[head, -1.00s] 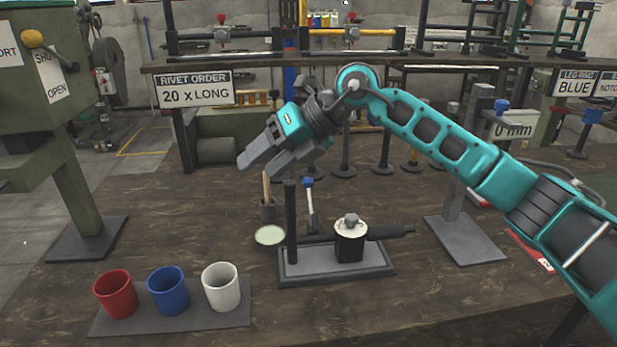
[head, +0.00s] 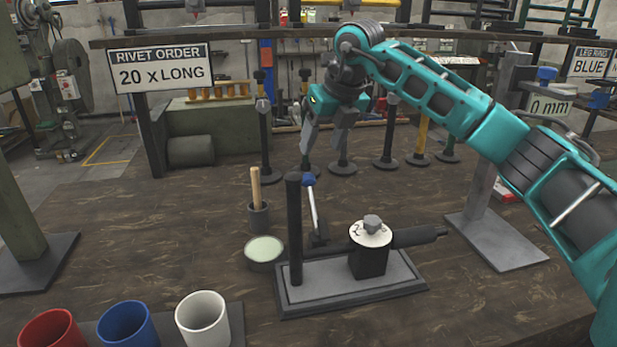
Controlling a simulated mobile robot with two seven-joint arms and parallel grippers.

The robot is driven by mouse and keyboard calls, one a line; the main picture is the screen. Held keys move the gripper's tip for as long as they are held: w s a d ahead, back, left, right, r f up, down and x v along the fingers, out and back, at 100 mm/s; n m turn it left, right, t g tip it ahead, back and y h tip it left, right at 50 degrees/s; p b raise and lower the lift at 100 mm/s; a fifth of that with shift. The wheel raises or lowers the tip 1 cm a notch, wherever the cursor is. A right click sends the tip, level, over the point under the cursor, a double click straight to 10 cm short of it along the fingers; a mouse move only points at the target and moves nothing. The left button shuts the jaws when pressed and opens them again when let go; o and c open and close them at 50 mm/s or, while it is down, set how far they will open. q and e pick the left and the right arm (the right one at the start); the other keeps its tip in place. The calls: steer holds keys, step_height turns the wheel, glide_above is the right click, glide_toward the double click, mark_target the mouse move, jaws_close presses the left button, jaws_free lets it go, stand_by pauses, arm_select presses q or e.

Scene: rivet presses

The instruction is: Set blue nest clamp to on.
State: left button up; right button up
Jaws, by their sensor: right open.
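A lever with a blue knob (head: 309,180) on a silver rod stands nearly upright behind the dark base plate (head: 345,297) of a small fixture. It appears to be the blue nest clamp. The rod's foot is a dark block beside the black post (head: 294,230). A black block with a white, marked top (head: 370,234) and a grey hex knob sits on the plate. My right gripper (head: 325,148) is open and empty, pointing down, just above and slightly right of the blue knob in the picture. A gap to the knob seems to show; its depth is unclear. My left gripper is out of view.
Red (head: 50,330), blue (head: 127,326) and white (head: 203,320) cups stand at the front left. A shallow green-topped dish (head: 264,250) and a pot with a wooden handle (head: 258,205) are left of the post. Several dark stands line the back.

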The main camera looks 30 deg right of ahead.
mark_target(310, 175)
steer(key=x, duration=1)
steer(key=shift+f+b, duration=0.1)
steer(key=shift+b, duration=0.3)
jaws_close()
